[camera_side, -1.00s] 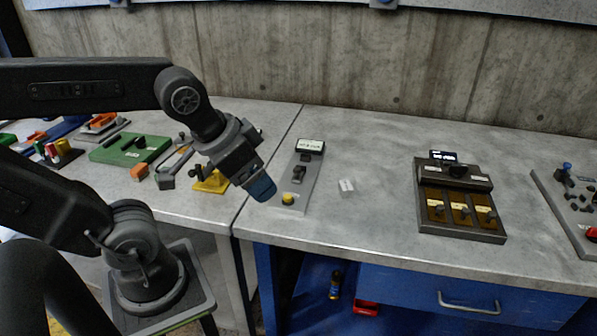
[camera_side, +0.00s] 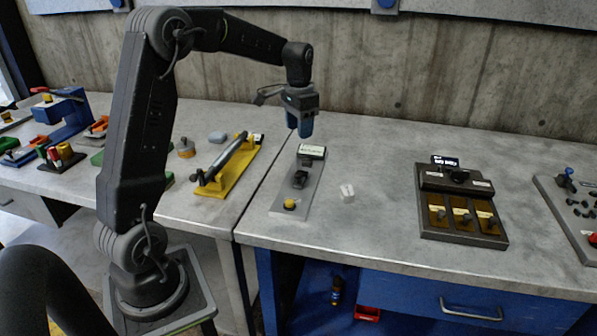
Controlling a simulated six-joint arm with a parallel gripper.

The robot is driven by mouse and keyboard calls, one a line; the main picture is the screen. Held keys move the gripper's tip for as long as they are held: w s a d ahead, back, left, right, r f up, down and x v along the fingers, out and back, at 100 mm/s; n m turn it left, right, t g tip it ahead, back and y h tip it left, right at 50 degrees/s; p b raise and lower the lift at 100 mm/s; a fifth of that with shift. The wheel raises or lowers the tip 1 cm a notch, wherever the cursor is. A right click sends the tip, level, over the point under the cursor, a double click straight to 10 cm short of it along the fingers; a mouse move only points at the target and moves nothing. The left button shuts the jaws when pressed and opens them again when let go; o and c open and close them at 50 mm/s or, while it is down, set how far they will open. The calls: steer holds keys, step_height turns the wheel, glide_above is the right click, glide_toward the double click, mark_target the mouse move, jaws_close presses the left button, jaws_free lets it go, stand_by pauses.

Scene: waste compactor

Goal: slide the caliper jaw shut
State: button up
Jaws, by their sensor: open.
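A long grey plate (camera_side: 283,196) lies on the right-hand bench near the gap between the benches. My gripper (camera_side: 303,130) points down above the far end of the plate, just above and left of the display. It is open, with nothing seen between its blue fingers. It appears apart from the plate.
A black panel unit (camera_side: 460,200) with a lit screen stands farther right. A yellow stand holding a silver cylinder (camera_side: 228,158) is on the left bench. The concrete wall (camera_side: 430,80) closes off the back.

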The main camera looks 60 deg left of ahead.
mark_target(299, 173)
steer(key=f, duration=0.9)
steer(key=a+f, duration=0.1)
steer(key=f, duration=0.4)
steer(key=shift+w+f, duration=0.15)
steer(key=shift+f, duration=0.15)
steer(key=c, duration=0.9)
steer(key=shift+w+a+r, duration=0.1)
steer(key=shift+w+a, duration=1.7)
steer(key=shift+w, duration=0.1)
steer(key=o, duration=0.9)
